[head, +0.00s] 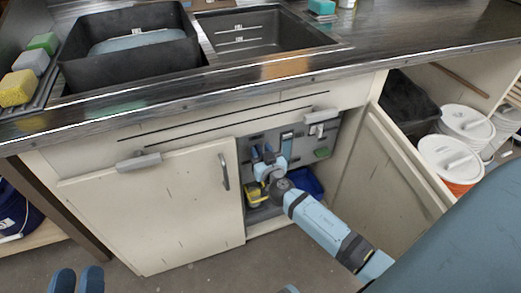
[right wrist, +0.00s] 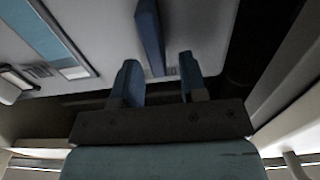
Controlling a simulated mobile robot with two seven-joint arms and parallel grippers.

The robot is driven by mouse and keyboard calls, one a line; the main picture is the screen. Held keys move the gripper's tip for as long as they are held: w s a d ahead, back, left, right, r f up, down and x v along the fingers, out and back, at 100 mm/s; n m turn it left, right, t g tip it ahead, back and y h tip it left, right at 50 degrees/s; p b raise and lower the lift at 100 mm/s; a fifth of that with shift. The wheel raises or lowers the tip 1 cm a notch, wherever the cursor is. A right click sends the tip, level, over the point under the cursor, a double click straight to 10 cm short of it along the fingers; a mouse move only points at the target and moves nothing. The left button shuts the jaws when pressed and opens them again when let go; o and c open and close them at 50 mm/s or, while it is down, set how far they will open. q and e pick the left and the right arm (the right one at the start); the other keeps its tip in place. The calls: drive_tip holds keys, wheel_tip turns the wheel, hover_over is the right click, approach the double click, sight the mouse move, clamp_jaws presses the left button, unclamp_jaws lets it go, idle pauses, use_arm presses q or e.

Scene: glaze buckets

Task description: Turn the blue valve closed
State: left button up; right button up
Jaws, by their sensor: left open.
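A blue bar (right wrist: 150,35), which looks like the valve's handle, stands out from the grey panel in the right wrist view. In the head view I cannot make the valve out clearly behind my right gripper (head: 262,156). That gripper reaches through the open cupboard under the sink. In the right wrist view my right gripper (right wrist: 158,82) has its two blue fingers apart, with the bar near and between their tips; contact cannot be told. My left gripper (head: 77,278) is open and empty at the lower left, in front of the cabinet.
The left cupboard door (head: 155,205) is shut; the right door (head: 390,165) stands open beside my right arm. A yellow item (head: 254,195) and a blue bin (head: 306,184) sit inside the cupboard. White-lidded buckets (head: 450,160) stand at the right. The countertop overhangs the opening.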

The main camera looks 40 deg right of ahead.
drive_tip(key=shift+w, duration=0.3)
clamp_jaws()
